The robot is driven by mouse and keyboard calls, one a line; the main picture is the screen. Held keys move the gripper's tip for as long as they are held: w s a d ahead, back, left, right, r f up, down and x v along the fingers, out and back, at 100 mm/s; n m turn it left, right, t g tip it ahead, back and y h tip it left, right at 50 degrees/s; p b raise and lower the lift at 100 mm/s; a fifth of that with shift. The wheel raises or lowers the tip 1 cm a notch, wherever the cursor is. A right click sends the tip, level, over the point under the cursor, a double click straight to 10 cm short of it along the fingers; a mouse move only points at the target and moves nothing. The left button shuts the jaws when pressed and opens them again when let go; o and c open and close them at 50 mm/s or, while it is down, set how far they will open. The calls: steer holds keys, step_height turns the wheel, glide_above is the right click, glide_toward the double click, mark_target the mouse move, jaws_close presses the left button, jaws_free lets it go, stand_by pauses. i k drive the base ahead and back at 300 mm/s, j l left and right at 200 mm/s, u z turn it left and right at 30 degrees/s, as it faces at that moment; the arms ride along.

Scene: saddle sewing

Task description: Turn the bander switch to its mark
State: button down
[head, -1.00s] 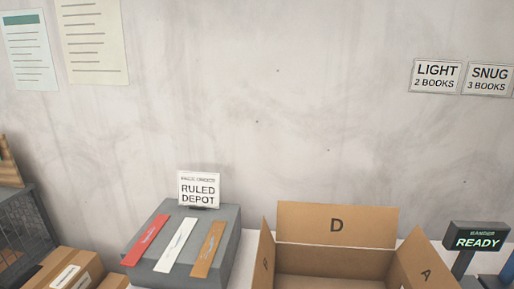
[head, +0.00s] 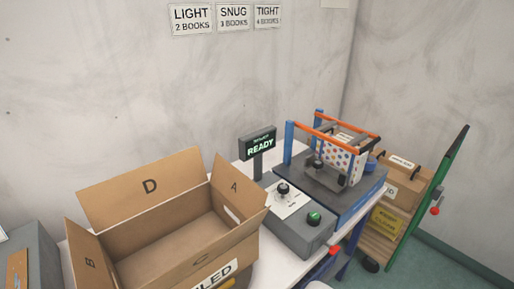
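The bander switch is a dark knob (head: 283,188) on a white plate (head: 290,203) on top of a grey control box (head: 300,232). The plate's marks are too small to read, so I cannot tell where the knob points. A green button (head: 314,218) sits on the same box. A display (head: 258,145) behind it reads READY. The bander (head: 335,180), with blue posts and orange bars, stands to the right and holds a white block with coloured dots (head: 338,160). My gripper is not in view.
An open cardboard box (head: 180,235) with raised flaps stands left of the control box. Wall signs (head: 233,17) read LIGHT 2 books, SNUG 3 books and TIGHT 4 books. A cart with cartons (head: 395,190) and a green upright panel (head: 432,190) stand at the right.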

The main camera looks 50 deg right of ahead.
mark_target(333, 250)
steer(key=k+z, duration=0.2)
steer(key=z, duration=1.25)
